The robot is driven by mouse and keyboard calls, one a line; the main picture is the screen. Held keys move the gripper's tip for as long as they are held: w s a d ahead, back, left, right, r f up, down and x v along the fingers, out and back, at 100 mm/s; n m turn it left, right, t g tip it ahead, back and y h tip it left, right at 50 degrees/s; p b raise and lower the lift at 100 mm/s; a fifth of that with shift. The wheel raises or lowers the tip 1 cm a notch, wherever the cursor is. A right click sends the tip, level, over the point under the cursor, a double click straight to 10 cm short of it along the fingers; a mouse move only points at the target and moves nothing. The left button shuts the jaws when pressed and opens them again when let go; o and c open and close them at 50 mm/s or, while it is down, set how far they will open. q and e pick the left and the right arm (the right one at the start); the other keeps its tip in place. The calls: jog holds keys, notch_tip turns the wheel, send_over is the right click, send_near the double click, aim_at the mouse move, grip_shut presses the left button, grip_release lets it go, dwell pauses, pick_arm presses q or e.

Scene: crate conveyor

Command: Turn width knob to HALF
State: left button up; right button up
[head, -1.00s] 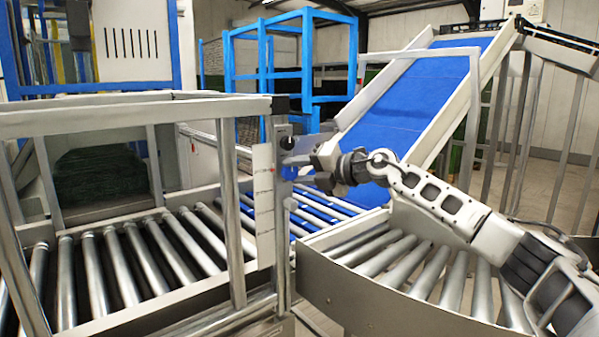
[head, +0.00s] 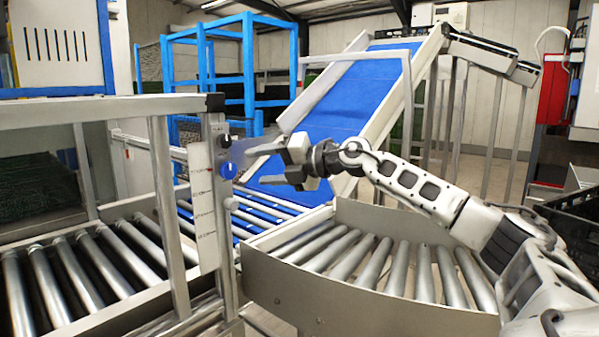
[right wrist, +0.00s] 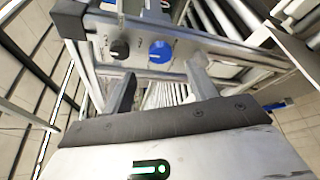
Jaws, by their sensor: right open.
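A metal post with a pale marked panel (head: 203,205) stands left of centre in the head view. On it are a black knob (head: 224,141), a blue knob (head: 228,170) below and a small grey knob (head: 231,203) lower down. The labels are too small to read, so I cannot tell which is the width knob. My right gripper (head: 262,166) is open and empty, just right of the knobs and apart from them. In the right wrist view the black knob (right wrist: 119,48) and blue knob (right wrist: 160,50) lie beyond my open fingers (right wrist: 162,80), the blue one between them.
A roller conveyor (head: 95,262) lies left of the post and a curved roller section (head: 350,285) lies below my right arm. A blue belt incline (head: 355,95) rises behind. A metal frame rail (head: 100,108) joins the post at the left.

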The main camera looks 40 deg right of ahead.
jog(key=b+v, duration=0.4)
jog(key=v, duration=0.5)
jog(key=shift+a, duration=0.1)
jog(key=w+a+f+m+y, duration=0.15)
jog(key=a+f+m, duration=0.35)
jog(key=a+f, duration=0.75)
jog(key=w+a+f+m+y, duration=0.15)
jog(key=a+f+m, duration=0.25)
jog(key=a+f, duration=0.85)
jog(key=s+a+f+m+g+h, duration=0.2)
jog(key=s+a+f+m+h, duration=0.1)
jog(key=s+f+m, duration=0.5)
jog(key=s+a+f+m+g+h, duration=0.2)
jog(key=s+f+m, duration=0.6)
jog(key=s+f, duration=0.6)
notch_tip(320, 180, down, 4)
jog(key=shift+a+r+m+h, duration=0.1)
jog(key=shift+a+m+h, duration=0.2)
jog(key=shift+a+h, duration=0.65)
jog(key=shift+s+a, duration=0.15)
